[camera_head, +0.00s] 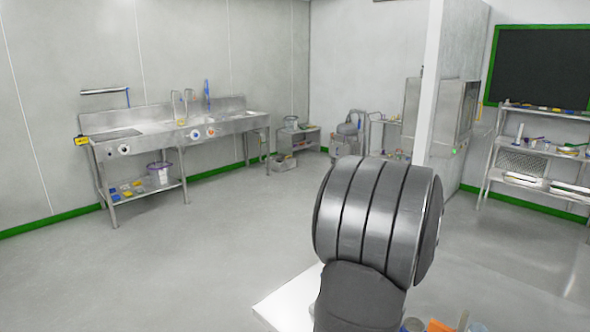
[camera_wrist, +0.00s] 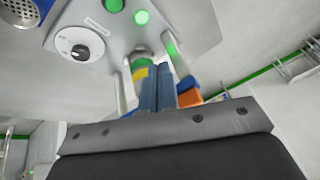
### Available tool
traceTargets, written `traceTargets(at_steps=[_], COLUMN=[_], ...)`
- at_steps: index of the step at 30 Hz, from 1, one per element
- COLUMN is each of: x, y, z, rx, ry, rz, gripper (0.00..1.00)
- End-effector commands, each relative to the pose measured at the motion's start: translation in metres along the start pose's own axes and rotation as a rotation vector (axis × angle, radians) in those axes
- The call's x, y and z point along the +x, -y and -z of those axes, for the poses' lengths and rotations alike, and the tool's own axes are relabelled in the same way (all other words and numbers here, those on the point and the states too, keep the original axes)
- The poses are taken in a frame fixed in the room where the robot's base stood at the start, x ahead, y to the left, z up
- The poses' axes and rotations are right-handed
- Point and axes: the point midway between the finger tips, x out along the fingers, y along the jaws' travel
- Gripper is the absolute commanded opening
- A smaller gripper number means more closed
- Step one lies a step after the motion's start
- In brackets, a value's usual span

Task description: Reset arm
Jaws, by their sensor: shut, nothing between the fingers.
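My gripper (camera_wrist: 156,72) shows in the wrist view, with its two blue-grey fingers together and nothing between them. The dark wrist body fills the bottom of that view. In the head view my arm's large grey joint stands in the foreground, and my gripper does not show there. Close around the fingers in the wrist view are a green and yellow item (camera_wrist: 139,72) and an orange block (camera_wrist: 189,97). I cannot tell whether the fingers touch them.
A panel with a knob (camera_wrist: 80,44) and green lights is near the gripper. In the head view, a steel sink bench (camera_head: 165,132) stands along the left wall and a steel rack (camera_head: 500,150) at right. An orange item (camera_head: 440,326) is at the bottom edge. The floor at left is clear.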

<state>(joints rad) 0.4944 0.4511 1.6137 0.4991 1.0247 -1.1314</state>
Motion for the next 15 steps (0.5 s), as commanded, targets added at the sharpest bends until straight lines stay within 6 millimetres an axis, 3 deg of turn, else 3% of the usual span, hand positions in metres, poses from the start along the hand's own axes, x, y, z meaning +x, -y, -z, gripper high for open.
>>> traceTargets(at_steps=[15], x=[-0.03], y=[-0.01], z=[0.005], rx=[-0.3], ry=[0.302], rz=[-0.069], gripper=[0.0])
